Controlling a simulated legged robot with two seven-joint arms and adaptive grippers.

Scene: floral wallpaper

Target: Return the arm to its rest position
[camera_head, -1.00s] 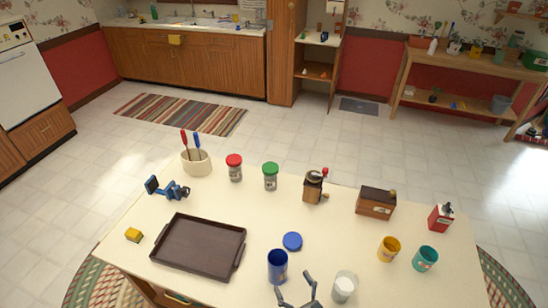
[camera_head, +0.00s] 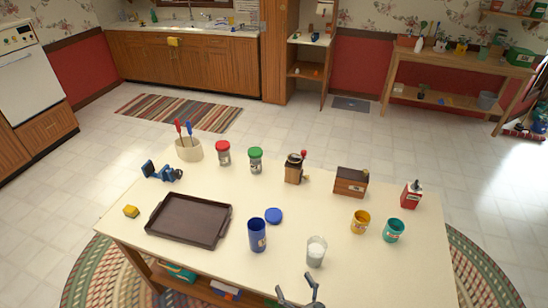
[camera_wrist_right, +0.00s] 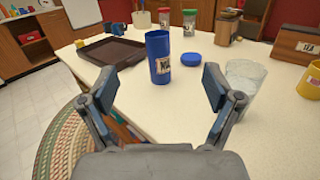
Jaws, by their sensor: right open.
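My right gripper (camera_head: 301,290) is at the near edge of the cream table (camera_head: 400,280) in the head view, at the bottom of the picture. In the right wrist view the gripper (camera_wrist_right: 158,88) has its two fingers spread wide with nothing between them. An open blue canister (camera_head: 257,235) stands upright on the table beyond the fingers; it also shows in the right wrist view (camera_wrist_right: 159,58). Its round blue lid (camera_head: 273,215) lies flat behind it. My left gripper is not in view.
A dark tray (camera_head: 188,220), yellow block (camera_head: 131,211) and blue clamp-like tool (camera_head: 161,172) are on the left. Jars, a grinder (camera_head: 294,170), a wooden box (camera_head: 350,182), a red tin (camera_head: 411,195), and yellow (camera_head: 360,221) and teal (camera_head: 394,230) cups stand behind and right.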

